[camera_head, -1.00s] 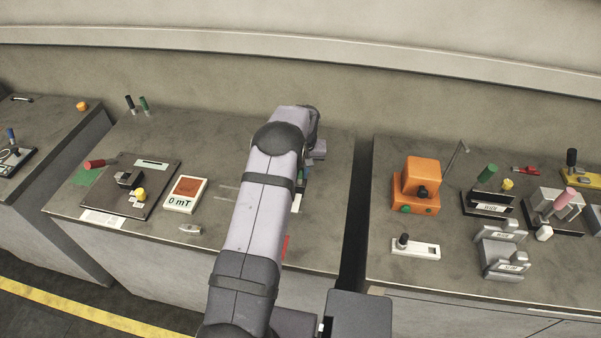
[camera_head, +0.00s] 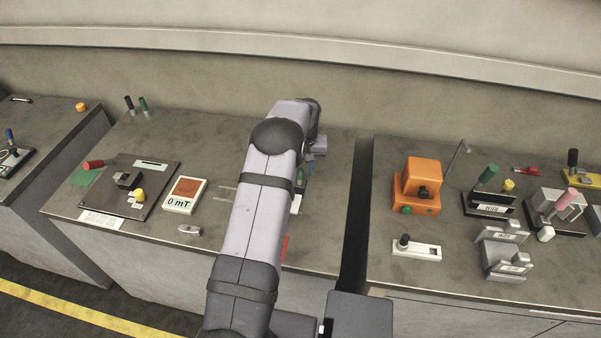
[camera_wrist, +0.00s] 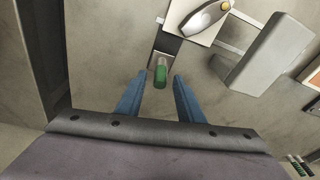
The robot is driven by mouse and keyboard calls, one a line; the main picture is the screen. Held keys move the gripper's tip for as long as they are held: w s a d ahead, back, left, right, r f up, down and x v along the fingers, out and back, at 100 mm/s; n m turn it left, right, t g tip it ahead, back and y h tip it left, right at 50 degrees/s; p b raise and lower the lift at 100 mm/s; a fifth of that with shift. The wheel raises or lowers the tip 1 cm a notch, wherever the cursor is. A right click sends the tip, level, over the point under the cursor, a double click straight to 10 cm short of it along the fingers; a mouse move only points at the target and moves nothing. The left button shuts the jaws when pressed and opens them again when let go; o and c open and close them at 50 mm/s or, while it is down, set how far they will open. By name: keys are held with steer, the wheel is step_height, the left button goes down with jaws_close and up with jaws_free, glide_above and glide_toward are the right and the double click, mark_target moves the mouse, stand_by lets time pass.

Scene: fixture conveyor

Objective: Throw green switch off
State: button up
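The green switch handle (camera_wrist: 160,77) stands out from a dark base with a white plate in the wrist view. It lies between the two blue fingers of my gripper (camera_wrist: 160,88), with a visible gap on both sides. My gripper is open and holds nothing. In the head view my arm hides much of this fixture.
A grey block (camera_wrist: 272,52) and a white plate with a yellow-and-grey part (camera_wrist: 207,18) are near the switch. An orange device (camera_head: 420,180) and several other fixtures stand on the right bench. A meter (camera_head: 185,195) sits left of my arm.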

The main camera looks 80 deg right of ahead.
steer(key=shift+s+a+r+b, duration=0.15)
steer(key=shift+r+b, duration=0.3)
steer(key=shift+r, duration=0.85)
steer(key=shift+s+a+r+b, duration=0.1)
steer(key=shift+a+r+b, duration=0.25)
steer(key=shift+r, duration=0.9)
steer(key=shift+d, duration=0.1)
